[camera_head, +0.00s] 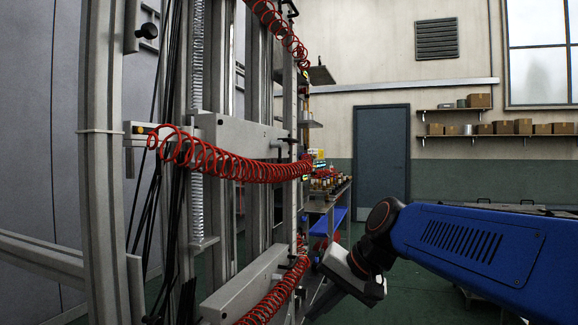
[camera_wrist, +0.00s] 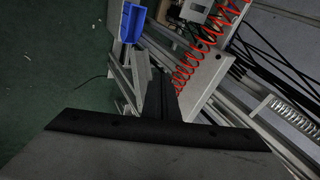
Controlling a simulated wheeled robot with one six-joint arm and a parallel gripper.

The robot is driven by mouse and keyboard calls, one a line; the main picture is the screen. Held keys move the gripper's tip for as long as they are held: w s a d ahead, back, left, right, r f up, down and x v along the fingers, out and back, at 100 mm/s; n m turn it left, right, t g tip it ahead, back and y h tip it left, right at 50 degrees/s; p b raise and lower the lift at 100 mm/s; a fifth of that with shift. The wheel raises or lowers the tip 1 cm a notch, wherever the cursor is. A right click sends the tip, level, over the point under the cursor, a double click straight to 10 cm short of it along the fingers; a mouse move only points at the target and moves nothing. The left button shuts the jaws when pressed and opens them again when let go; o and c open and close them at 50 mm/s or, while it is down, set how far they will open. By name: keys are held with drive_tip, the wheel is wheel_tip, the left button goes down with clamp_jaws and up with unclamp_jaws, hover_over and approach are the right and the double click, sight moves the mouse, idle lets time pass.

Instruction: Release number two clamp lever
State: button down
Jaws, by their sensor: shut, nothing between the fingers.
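My gripper (camera_head: 314,308) is low in the middle of the head view, in front of the machine frame, and points down and left. In the wrist view my gripper's dark fingers (camera_wrist: 161,76) are together and hold nothing. Several red coiled hoses run across the grey machine frame (camera_head: 105,180). A black knob (camera_head: 148,31) sits at the upper left of the frame. A small dark handle (camera_head: 289,8) shows at the top. I see no contact between my gripper and a lever.
A bench (camera_head: 322,204) with small fittings stands behind the frame. A blue bin (camera_wrist: 132,22) shows in the wrist view. The green floor (camera_wrist: 60,60) at left is mostly clear.

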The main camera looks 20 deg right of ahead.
drive_tip(key=w+d+r+m+t+y, duration=0.2)
drive_tip(key=w+d+r, duration=0.2)
drive_tip(key=w+r, duration=0.5)
drive_tip(key=w+d+r+m+t+y, duration=0.2)
drive_tip(key=w+d+r+m, duration=0.1)
drive_tip(key=w+r, duration=0.6)
drive_tip(key=w+d+r+m+t+y, duration=0.2)
drive_tip(key=w+d+r, duration=0.3)
drive_tip(key=w+r, duration=0.5)
drive_tip(key=shift+r+m+y, duration=0.4)
drive_tip(key=shift+y, duration=0.2)
drive_tip(key=shift+w, duration=0.1)
drive_tip(key=r+x, duration=0.1)
drive_tip(key=x, duration=0.9)
drive_tip(key=shift+s+a+r, duration=0.15)
drive_tip(key=shift+s+a, duration=0.2)
drive_tip(key=shift+s, duration=0.45)
drive_tip(key=shift+s+a+r, duration=0.15)
drive_tip(key=shift+s+a, duration=0.2)
drive_tip(key=shift+s, duration=0.4)
